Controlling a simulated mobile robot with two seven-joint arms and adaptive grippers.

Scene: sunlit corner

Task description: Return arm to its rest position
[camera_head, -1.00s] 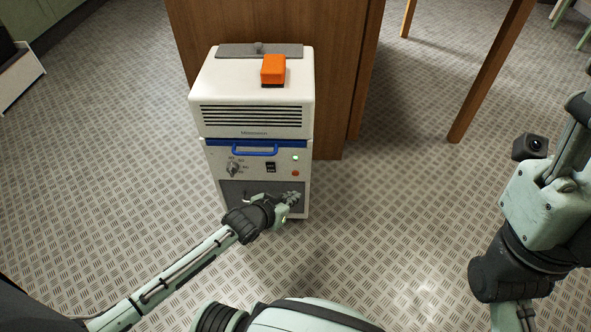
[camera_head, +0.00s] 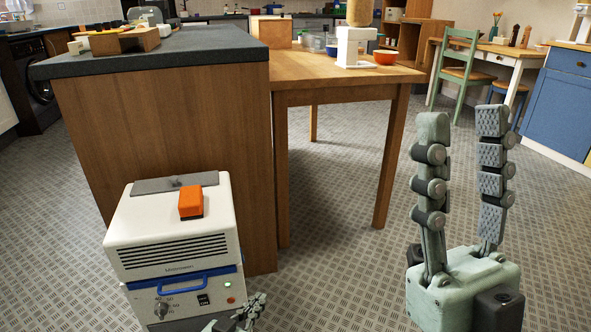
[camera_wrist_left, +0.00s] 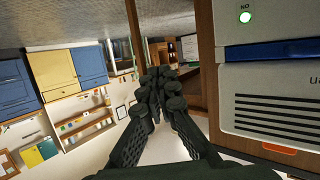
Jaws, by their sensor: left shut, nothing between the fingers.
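My left gripper (camera_head: 243,312) is low in front of the white machine (camera_head: 172,228), near the lower right of its front panel. In the left wrist view its dark fingers (camera_wrist_left: 160,85) are shut with tips together and nothing between them. In that view the white machine (camera_wrist_left: 270,95) stands close on the right, upside down, with a lit green light. My right gripper (camera_head: 462,118) points up at the right of the head view, its two fingers apart and empty. Most of my left arm is out of the head view.
An orange block (camera_head: 190,201) sits on top of the machine, which has a blue handle (camera_head: 182,282). A wooden counter (camera_head: 165,130) with a dark top stands behind it. A wooden table (camera_head: 340,72) adjoins it. Patterned floor between the machine and my right gripper is clear.

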